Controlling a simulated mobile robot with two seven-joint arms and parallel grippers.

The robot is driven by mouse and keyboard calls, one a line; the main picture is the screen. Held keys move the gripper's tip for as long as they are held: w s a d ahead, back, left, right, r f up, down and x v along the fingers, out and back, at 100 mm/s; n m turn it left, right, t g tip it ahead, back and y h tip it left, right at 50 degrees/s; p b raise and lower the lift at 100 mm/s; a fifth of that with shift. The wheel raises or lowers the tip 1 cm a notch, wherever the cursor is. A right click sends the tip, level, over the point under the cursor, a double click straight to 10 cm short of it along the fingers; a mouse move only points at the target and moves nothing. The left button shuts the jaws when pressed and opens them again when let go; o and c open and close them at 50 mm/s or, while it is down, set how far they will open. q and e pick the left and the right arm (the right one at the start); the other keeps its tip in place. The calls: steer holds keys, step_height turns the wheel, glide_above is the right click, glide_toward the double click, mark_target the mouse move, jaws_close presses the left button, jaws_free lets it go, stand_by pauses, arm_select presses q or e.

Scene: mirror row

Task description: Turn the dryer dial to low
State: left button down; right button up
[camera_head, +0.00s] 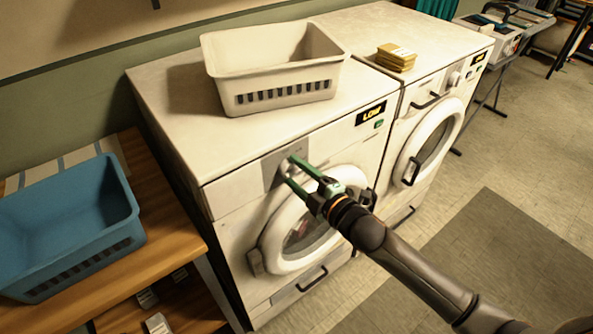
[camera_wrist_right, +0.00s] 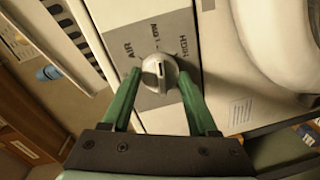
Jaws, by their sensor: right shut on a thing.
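The dryer dial (camera_wrist_right: 158,75) is a silver-grey knob on a grey plate marked AIR, LOW and HIGH. The plate (camera_head: 269,173) is on the front of the left white machine (camera_head: 240,198). A lit display (camera_head: 371,114) on that machine reads LOW. My right gripper (camera_head: 289,171) has its green fingers on either side of the dial, shut on it; they also show in the wrist view (camera_wrist_right: 160,82). The dial is mostly hidden by the fingers in the head view. My left gripper is not in view.
A white basket (camera_head: 285,98) stands on the left machine. A second white machine (camera_head: 437,105) stands to its right, with a yellow stack (camera_head: 396,58) on top. A blue basket (camera_head: 70,262) sits on a wooden shelf (camera_head: 165,250) at left.

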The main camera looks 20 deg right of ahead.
stand_by(0.5)
steer(key=o, duration=1.4)
steer(key=b+v, duration=0.1)
steer(key=v, duration=1.1)
steer(key=shift+s+d, duration=0.15)
steer(key=shift+s, duration=0.1)
